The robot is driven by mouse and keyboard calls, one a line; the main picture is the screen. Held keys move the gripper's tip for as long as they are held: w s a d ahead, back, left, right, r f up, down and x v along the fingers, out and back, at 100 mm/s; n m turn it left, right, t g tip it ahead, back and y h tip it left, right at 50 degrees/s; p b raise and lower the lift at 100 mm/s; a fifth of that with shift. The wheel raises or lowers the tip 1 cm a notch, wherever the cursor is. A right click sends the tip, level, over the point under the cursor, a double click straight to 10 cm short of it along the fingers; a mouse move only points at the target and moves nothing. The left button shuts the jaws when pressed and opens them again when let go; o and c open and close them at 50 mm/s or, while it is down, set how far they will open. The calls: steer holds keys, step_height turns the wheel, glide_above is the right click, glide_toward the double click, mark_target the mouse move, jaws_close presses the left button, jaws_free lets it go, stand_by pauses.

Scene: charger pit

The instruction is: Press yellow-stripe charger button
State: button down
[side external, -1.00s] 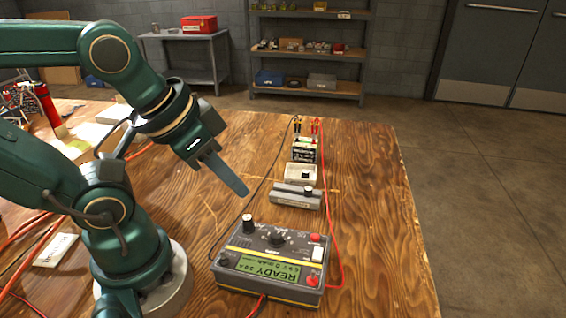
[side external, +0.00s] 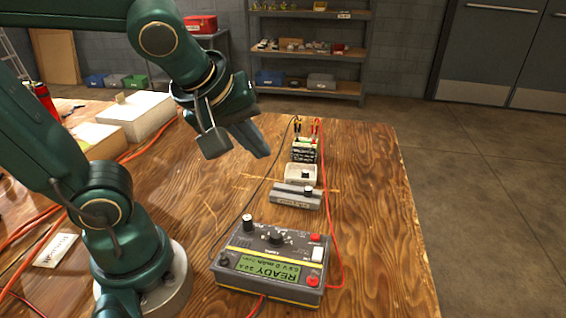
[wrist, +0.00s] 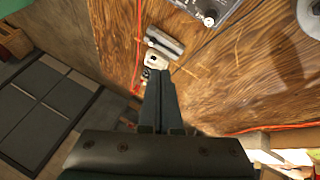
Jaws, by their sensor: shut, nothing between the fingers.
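The grey charger (side external: 272,262) with a yellow stripe along its lower edge lies at the near part of the wooden table. It has a lit green READY display (side external: 268,271), black knobs, red buttons (side external: 313,281) and a white button (side external: 317,254). Its corner with a knob shows at the top of the wrist view (wrist: 212,8). My gripper (side external: 262,152) is shut and empty, above the table and beyond the charger, left of the small boxes. In the wrist view its fingers (wrist: 160,75) partly cover the items behind the beige box.
A grey bar-shaped box (side external: 296,196), a beige box (side external: 301,174) and a battery (side external: 305,150) with clips line up beyond the charger. A red cable (side external: 333,215) runs along their right side. Pale boxes (side external: 137,116) stand at left. Bare wood lies right of the cable.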

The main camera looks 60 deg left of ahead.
steer(key=w+d+n, duration=0.3)
steer(key=w+n, duration=0.1)
steer(key=w, duration=0.2)
steer(key=m, duration=0.2)
glide_above(315, 238)
steer(key=w+a, duration=0.1)
step_height(315, 238, down, 4)
steer(key=r, duration=0.1)
steer(key=shift+w+a+f+y, duration=0.1)
steer(key=shift+f+y, duration=0.1)
steer(key=shift+y, duration=0.1)
steer(key=shift+f, duration=0.15)
steer(key=shift+s+d+f, duration=0.2)
steer(key=shift+f, duration=1.2)
steer(key=shift+s+d+f, duration=0.15)
steer(key=shift+s+f, duration=0.05)
steer(key=shift+f, duration=1.2)
steer(key=shift+s+d+f, duration=0.2)
steer(key=shift+f, duration=1.2)
steer(key=shift+f, duration=0.15)
steer(key=shift+f, duration=0.25)
